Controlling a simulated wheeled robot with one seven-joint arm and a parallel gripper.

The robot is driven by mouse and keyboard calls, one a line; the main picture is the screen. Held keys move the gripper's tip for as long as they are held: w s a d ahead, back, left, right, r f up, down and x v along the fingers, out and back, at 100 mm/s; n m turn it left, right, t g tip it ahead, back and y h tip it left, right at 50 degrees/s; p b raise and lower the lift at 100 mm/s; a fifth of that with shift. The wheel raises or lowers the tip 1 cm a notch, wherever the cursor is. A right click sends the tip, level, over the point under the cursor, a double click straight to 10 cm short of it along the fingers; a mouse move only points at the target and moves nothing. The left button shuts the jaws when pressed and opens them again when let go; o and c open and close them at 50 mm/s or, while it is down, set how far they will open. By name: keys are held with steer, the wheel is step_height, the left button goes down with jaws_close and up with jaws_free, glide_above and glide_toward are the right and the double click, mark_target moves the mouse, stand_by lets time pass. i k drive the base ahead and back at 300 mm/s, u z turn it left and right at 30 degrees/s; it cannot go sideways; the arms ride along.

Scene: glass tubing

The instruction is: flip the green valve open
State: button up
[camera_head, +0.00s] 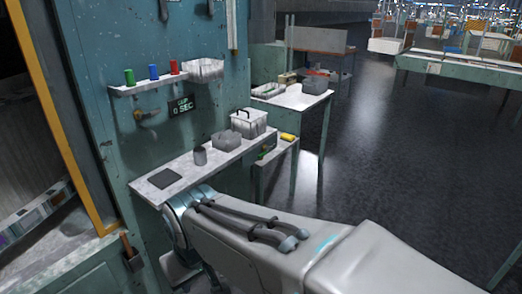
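A small upright green piece (129,76) stands at the left end of a narrow wall shelf on the teal panel, beside a blue piece (153,72) and a red piece (174,67). They are too small to tell whether they are valve handles. A brass fitting (139,114) is on the panel below the green piece. My arm reaches in from the lower right and bends down at the panel's bench. My gripper is not visible; the end of the arm is hidden behind or below its own links. The green piece is well above and left of the arm.
The grey bench (205,165) under the panel holds a dark flat pad (164,178), a grey cup (200,157), a grey bin (227,140) and a white basket (249,123). Open floor (365,170) lies right.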

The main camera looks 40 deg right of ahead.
mark_target(266, 148)
steer(key=z, duration=1.1)
steer(key=i, duration=1.75)
steer(key=z, duration=0.25)
